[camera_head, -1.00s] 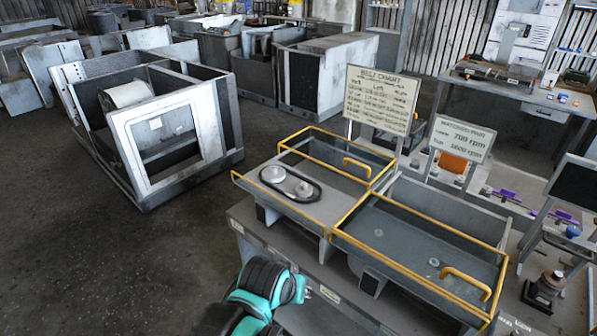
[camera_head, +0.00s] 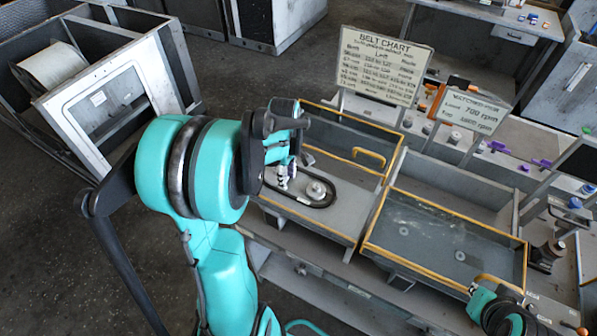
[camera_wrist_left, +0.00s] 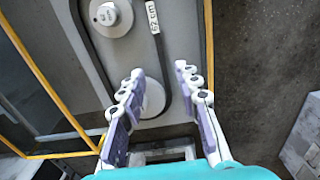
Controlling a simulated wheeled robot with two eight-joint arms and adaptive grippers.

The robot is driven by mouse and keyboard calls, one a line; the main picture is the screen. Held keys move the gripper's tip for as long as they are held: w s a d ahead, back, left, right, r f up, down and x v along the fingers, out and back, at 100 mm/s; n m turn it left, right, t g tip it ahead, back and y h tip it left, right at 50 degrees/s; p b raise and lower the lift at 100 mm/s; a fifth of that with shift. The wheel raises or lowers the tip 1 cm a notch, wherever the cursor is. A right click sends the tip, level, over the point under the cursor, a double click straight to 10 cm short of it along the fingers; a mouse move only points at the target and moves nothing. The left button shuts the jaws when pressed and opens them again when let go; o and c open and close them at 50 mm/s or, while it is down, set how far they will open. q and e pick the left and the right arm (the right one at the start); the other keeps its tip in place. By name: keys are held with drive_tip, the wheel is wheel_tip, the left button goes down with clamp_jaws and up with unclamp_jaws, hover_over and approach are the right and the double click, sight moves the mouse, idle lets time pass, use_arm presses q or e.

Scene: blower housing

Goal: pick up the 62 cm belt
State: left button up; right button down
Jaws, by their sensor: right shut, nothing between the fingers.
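The black belt (camera_head: 312,206) lies looped around two round pulleys in the left tray. In the left wrist view the belt (camera_wrist_left: 161,62) carries a pale tag (camera_wrist_left: 152,17) whose print is too small to read surely. My left gripper (camera_head: 283,184) is over the left part of the belt. In the left wrist view its fingers (camera_wrist_left: 160,70) are open, with one belt run showing between the tips; I cannot tell their height above it. One pulley (camera_wrist_left: 111,16) is clear and the other (camera_wrist_left: 152,98) is partly hidden by the fingers. My right gripper (camera_head: 497,312) is shut and empty at the lower right.
The left tray has a yellow rim (camera_head: 305,217) and handle (camera_head: 369,157). An emptier yellow-rimmed tray (camera_head: 420,225) stands to its right. A belt chart sign (camera_head: 383,67) and an rpm sign (camera_head: 474,110) stand behind. A grey housing (camera_head: 110,105) is at the left on open floor.

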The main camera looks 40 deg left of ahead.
sight(289, 194)
use_arm(q)
drive_tip(key=f, duration=0.4)
drive_tip(key=f+b, duration=0.1)
drive_tip(key=f, duration=0.2)
drive_tip(key=shift+d, duration=0.25)
drive_tip(key=shift+s+d+r, duration=0.1)
clamp_jaws()
